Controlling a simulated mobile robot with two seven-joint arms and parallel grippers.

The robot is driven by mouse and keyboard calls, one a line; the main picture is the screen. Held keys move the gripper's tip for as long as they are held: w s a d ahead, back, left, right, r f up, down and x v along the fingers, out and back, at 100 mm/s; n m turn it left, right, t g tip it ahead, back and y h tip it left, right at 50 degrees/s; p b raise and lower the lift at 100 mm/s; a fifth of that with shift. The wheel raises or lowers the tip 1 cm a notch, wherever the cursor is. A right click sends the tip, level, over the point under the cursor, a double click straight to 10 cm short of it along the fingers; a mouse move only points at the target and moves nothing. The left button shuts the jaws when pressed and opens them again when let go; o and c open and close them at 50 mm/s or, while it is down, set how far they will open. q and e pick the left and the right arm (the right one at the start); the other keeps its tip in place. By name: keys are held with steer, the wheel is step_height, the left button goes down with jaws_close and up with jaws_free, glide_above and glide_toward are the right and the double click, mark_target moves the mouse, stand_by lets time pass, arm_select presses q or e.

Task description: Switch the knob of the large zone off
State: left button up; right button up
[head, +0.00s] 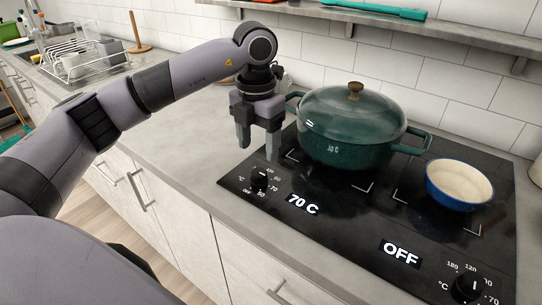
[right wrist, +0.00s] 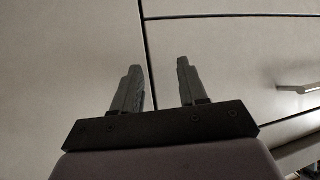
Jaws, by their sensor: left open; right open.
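A black cooktop (head: 345,238) is set in the counter. Its left knob (head: 260,179) sits beside a display (head: 303,204) reading 70 °C. Its right knob (head: 467,287) is partly cut off at the lower right, near a display (head: 400,252) reading OFF. A green lidded pot (head: 345,135) stands on the left zone and a blue bowl (head: 460,186) on the right one. My left gripper (head: 258,141) is open, fingers pointing down, above and slightly behind the left knob, not touching it. My right gripper (right wrist: 159,68) is open and empty, facing cabinet fronts in the right wrist view.
Bare counter (head: 182,150) lies left of the cooktop. A dish rack (head: 75,62) and a wooden paper towel holder (head: 137,38) stand farther back. A wall shelf (head: 450,32) runs above the cooktop. Drawer handles (head: 277,291) stick out from the cabinets below.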

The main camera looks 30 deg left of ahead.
mark_target(258, 172)
arm_select(q)
steer(key=shift+s+f+p, duration=0.1)
steer(key=shift+f+p, duration=0.25)
steer(key=shift+f, duration=3.2)
steer(key=c, duration=1.1)
